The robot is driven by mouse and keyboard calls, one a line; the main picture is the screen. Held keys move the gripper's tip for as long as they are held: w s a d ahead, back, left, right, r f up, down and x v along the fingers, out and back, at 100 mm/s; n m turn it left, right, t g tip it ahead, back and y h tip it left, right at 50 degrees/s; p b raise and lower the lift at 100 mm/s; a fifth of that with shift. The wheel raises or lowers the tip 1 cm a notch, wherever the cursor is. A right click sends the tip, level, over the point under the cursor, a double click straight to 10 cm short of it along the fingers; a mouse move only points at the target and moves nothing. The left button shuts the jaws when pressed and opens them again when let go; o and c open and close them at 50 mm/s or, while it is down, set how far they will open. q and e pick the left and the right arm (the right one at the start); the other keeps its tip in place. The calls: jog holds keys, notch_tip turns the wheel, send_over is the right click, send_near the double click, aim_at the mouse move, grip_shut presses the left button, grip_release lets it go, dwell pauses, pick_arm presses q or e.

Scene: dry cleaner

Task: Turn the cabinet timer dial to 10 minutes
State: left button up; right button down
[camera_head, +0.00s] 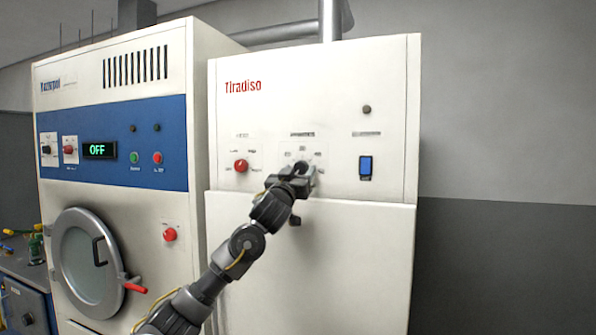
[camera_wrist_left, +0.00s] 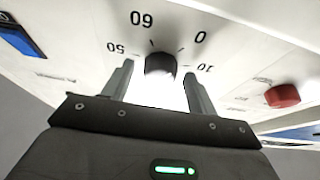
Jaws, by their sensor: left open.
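The white cabinet (camera_head: 315,100) marked "Tiradiso" fills the middle of the head view. Its black timer dial (camera_wrist_left: 160,64) shows in the left wrist view, with the numbers 50, 60, 0 and 10 printed around it. I cannot tell for certain which number the dial points to. My left gripper (camera_head: 301,170) is at the cabinet's middle panel and mostly hides the dial in the head view. In the left wrist view its fingers (camera_wrist_left: 159,69) are open, one on each side of the dial, with gaps visible. My right gripper is not in view.
A red knob (camera_head: 241,166) is left of the dial and a blue switch (camera_head: 365,168) is right of it. A dark handle (camera_head: 295,221) sits just below my gripper. A machine with a blue panel (camera_head: 112,172) and round door (camera_head: 82,262) stands at left.

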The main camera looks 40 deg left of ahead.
pick_arm(q)
jog(key=c, duration=1)
jog(key=shift+m, duration=0.3)
jog(key=shift+m, duration=0.3)
jog(key=m+h+p, duration=0.1)
jog(key=m, duration=0.2)
jog(key=m+h+p, duration=0.1)
jog(key=m+h, duration=0.1)
jog(key=shift+a+r+m, duration=0.1)
jog(key=shift+a+m, duration=0.1)
jog(key=shift+m, duration=0.2)
jog(key=m+h+p, duration=0.1)
jog(key=m+h, duration=0.1)
jog(key=m, duration=0.1)
jog(key=shift+s+a+r, duration=0.1)
jog(key=shift+m+h+p, duration=0.7)
jog(key=shift+m+p, duration=0.25)
jog(key=shift+m, duration=1.05)
